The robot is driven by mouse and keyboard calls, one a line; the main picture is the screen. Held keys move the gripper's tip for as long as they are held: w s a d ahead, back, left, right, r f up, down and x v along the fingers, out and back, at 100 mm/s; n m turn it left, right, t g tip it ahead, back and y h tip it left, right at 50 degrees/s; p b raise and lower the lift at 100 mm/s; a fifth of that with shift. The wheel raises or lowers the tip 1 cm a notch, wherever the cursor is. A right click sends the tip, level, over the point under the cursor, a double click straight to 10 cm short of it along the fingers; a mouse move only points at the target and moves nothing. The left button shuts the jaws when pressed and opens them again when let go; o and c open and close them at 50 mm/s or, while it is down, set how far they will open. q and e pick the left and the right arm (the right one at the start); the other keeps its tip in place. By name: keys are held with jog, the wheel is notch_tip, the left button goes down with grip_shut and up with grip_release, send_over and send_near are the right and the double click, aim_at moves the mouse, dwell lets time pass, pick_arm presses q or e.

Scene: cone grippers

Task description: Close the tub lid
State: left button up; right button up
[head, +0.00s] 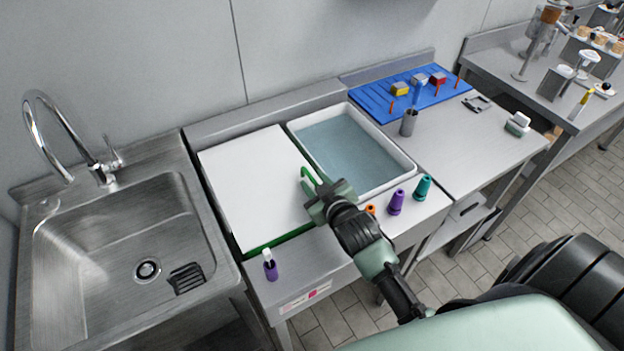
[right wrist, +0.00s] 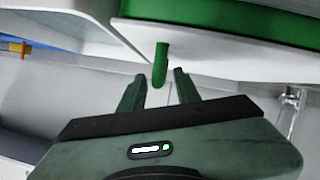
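The white tub (head: 405,163) stands on the steel counter, open at the top, with grey-blue water in it. A flat white lid panel (head: 255,180) with a green front edge lies left of the tub, leaving the water uncovered. A green handle (head: 309,180) rises at the panel's right side. My right gripper (head: 322,190) is at this handle. In the right wrist view the open fingers (right wrist: 157,82) stand on either side of the handle's end (right wrist: 160,66), with gaps showing. The arm hides part of the tub's front. My left gripper is not in view.
A purple bottle (head: 270,267) stands before the panel. Orange (head: 370,209), purple (head: 397,202) and teal (head: 423,188) cone-shaped things stand along the tub's front. A grey cup (head: 409,123) and a blue board (head: 375,98) are behind right. A sink (head: 120,240) is left.

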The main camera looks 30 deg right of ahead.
jog(key=v, duration=0.5)
jog(key=shift+s+r+b, duration=0.1)
jog(key=shift+s+b, duration=0.15)
jog(key=shift+b, duration=0.1)
